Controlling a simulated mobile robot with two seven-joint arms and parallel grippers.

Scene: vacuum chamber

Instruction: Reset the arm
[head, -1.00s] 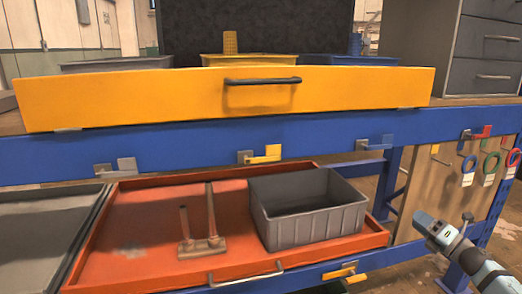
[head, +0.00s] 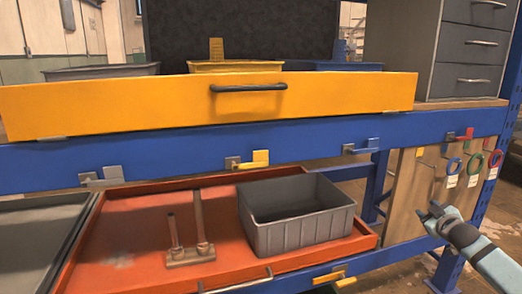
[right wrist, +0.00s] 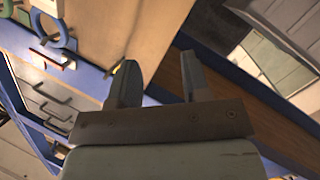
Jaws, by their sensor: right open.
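My right gripper (head: 436,211) is at the lower right of the head view, its arm coming in from the lower right corner. It is open and empty, in front of the tan side panel (head: 410,205) and right of the red drawer. In the right wrist view its two fingers (right wrist: 158,78) stand apart with nothing between them. My left gripper is in neither view.
A blue bench frame (head: 200,152) carries a yellow-fronted drawer (head: 150,105). Below, a pulled-out red drawer (head: 120,240) holds a grey bin (head: 300,233) and a brown two-post stand (head: 190,255). Colored rings (head: 474,163) hang at the right. A grey cabinet (head: 470,45) stands back right.

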